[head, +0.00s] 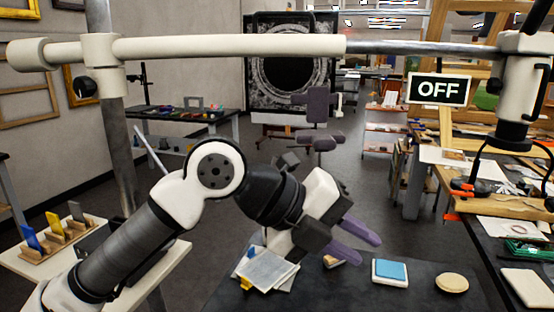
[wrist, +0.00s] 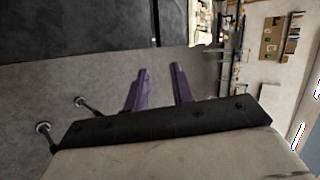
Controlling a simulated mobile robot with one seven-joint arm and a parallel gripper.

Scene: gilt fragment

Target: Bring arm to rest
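My arm reaches in from the lower left of the head view. It is bent at the elbow and holds my gripper (head: 370,252) above the dark work table (head: 350,290). The two purple fingers point down and to the right, apart from each other, with nothing visible between them. In the wrist view my gripper (wrist: 160,72) also shows both fingers spread, with an empty gap and the grey floor behind. Neither view shows clear contact with the table or anything on it.
On the table are stacked pale sheets (head: 268,270), a small wooden-looking piece (head: 333,261), a blue pad in a white case (head: 390,271) and a beige disc (head: 452,283). A lamp arm (head: 230,45) crosses above. An OFF sign (head: 439,90) hangs right. A cluttered bench (head: 500,180) stands right.

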